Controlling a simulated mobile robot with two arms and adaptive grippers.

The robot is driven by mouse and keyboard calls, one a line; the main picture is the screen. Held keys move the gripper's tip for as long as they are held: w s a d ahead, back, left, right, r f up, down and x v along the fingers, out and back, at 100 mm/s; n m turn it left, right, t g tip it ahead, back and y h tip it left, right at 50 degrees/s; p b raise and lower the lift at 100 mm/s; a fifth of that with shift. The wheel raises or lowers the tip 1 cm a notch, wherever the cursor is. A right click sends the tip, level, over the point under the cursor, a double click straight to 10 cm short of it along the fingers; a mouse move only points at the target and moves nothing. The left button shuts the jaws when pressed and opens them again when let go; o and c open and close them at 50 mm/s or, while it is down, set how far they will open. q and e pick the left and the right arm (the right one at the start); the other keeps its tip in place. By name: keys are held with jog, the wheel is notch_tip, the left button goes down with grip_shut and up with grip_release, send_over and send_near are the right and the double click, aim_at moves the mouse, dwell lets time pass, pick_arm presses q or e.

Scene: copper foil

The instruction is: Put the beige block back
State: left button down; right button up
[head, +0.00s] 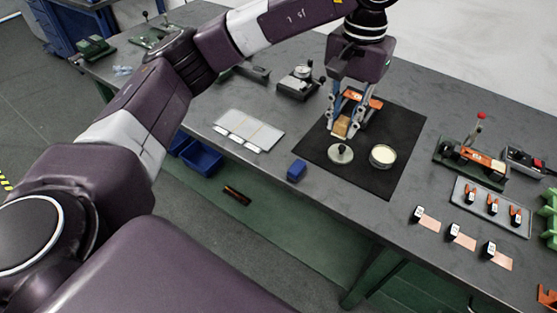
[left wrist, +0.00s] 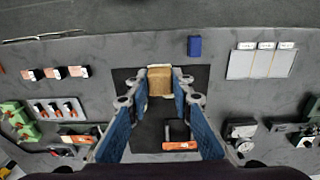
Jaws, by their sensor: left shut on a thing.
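My left gripper (head: 344,124) is shut on the beige block (head: 341,127), over the black mat (head: 400,128) on the grey bench. In the left wrist view the block (left wrist: 160,81) sits between the two fingertips (left wrist: 160,84), with the blue-sided fingers along either side. I cannot tell whether the block touches the mat. A round disc with a knob (head: 340,153) and a round dish with pale contents (head: 383,156) are just in front of the gripper on the mat. My right gripper is not in view.
An orange-handled tool (left wrist: 180,145) lies on the mat behind the gripper. A small blue block (head: 297,170) and a white panel (head: 248,130) are to the left. A grey tray (head: 492,207) with orange-and-black items and several copper strips (head: 462,239) lie to the right.

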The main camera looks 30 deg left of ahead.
pick_arm(q)
jog(key=shift+s+a+f, duration=0.1)
jog(key=shift+s+a, duration=0.15)
jog(key=shift+f, duration=0.4)
notch_tip(320, 180, down, 5)
jog(key=p, duration=0.2)
send_over(326, 189)
notch_tip(326, 189, down, 9)
jog(key=shift+f, duration=0.1)
notch_tip(326, 189, down, 5)
jog(key=shift+r+p, duration=0.2)
jog(key=shift+p, duration=0.4)
jog(key=shift+f+b, duration=0.3)
jog(key=c, duration=1.7)
grip_release()
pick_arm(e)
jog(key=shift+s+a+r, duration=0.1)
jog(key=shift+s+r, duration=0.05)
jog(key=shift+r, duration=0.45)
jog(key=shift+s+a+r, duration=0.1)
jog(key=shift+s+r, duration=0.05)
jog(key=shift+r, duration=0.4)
pick_arm(q)
jog(key=shift+r, duration=0.15)
